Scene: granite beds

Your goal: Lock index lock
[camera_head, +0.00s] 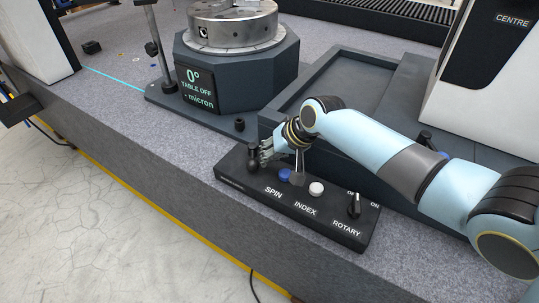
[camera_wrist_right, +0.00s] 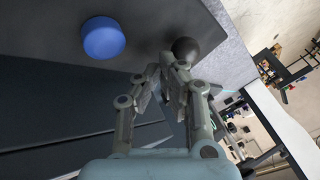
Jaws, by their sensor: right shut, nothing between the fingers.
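The dark control box (camera_head: 232,184) carries SPIN, INDEX and ROTARY labels. It has a black ball-topped lever (camera_head: 252,166) at its left end, a blue button (camera_head: 284,175), a white button (camera_head: 316,188) and a black rotary switch (camera_head: 354,206). A metal stem (camera_head: 298,168) stands between the buttons, its top hidden by my wrist. My right gripper (camera_head: 264,153) is shut and empty beside the black ball. The right wrist view shows the gripper (camera_wrist_right: 174,70) just short of the ball (camera_wrist_right: 186,50), with the blue button (camera_wrist_right: 103,38) to the left. I cannot tell if they touch.
A rotary table (camera_head: 236,70) with a metal chuck (camera_head: 232,22) stands behind the box; its display reads 0° and TABLE OFF. A recessed tray (camera_head: 335,85) lies right of it.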

